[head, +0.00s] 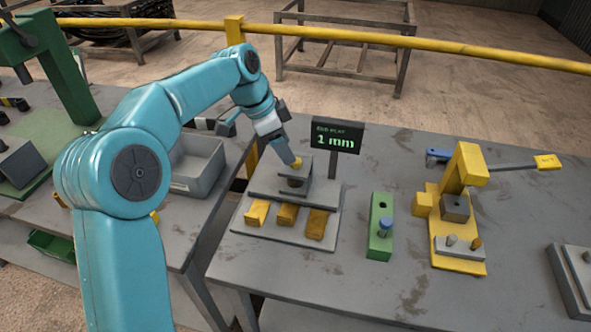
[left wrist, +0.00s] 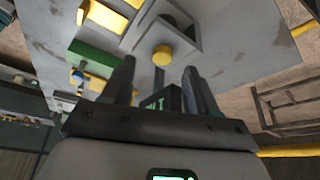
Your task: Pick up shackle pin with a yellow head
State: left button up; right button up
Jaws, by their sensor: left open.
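The shackle pin's yellow head (head: 297,163) shows at the top of a grey block fixture (head: 262,188) on the table. In the left wrist view the round yellow head (left wrist: 162,56) lies just beyond the fingertips, between their lines; its shank is hidden. My left gripper (head: 285,150) points down at the head from above and behind it. In the wrist view its two dark fingers (left wrist: 158,68) are apart with nothing between them. Whether a finger touches the head cannot be told. My right gripper is not in view.
A small display (head: 337,137) reading "1 mm" stands close to the right of the gripper. Yellow blocks (head: 287,214) lie at the fixture's front. A grey bin (head: 195,165) is left.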

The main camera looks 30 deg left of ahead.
pick_arm(q)
jog(key=x, duration=0.4)
jog(key=shift+w+f, duration=0.15)
jog(key=shift+w, duration=0.15)
jog(key=shift+s, duration=0.1)
grip_shut()
jog(key=shift+r, duration=0.7)
notch_tip(320, 180, up, 18)
jog(key=p, duration=0.7)
jog(key=shift+r, duration=0.25)
